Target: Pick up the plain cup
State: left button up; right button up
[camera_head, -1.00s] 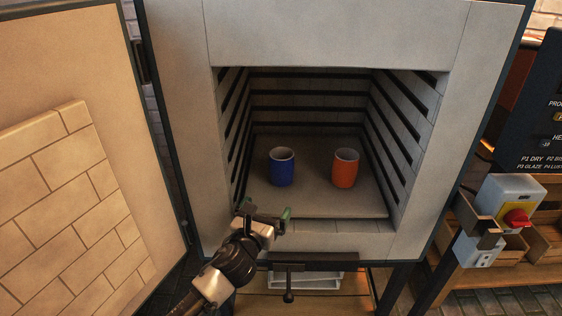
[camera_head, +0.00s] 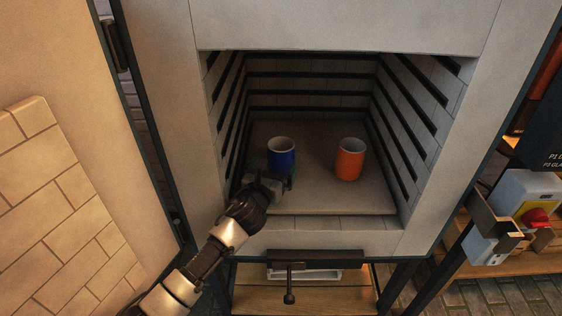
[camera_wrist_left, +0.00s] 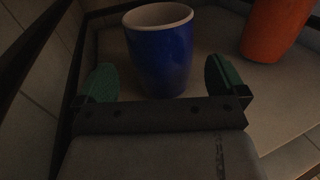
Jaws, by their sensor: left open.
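A blue cup (camera_head: 281,150) with a white inside stands upright on the kiln floor, left of an orange cup (camera_head: 350,163), also upright. Both look plain in colour; I see no pattern on either. My left gripper (camera_head: 271,180) is open and reaches into the kiln mouth, right in front of the blue cup, hiding its lower part. In the left wrist view the blue cup (camera_wrist_left: 160,52) stands centred between the green-padded fingers, with a gap on each side. The orange cup (camera_wrist_left: 276,26) shows at the upper right, outside the fingers. My right gripper is not in view.
The kiln's grooved side walls flank the cups, and its front sill (camera_head: 320,242) runs below the arm. The open kiln door (camera_head: 60,220) stands at the left. A control box with a red knob (camera_head: 535,217) is at the right. Floor space (camera_head: 325,200) is free before the orange cup.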

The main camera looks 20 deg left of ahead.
aim_at(276, 164)
pick_arm(q)
jog(key=w, duration=0.4)
jog(key=shift+w+d, duration=0.2)
jog(key=shift+w, duration=0.2)
jog(key=shift+c, duration=0.3)
jog(key=c, duration=0.7)
jog(key=shift+r, duration=0.1)
jog(key=shift+c, duration=0.8)
jog(key=shift+r, duration=0.1)
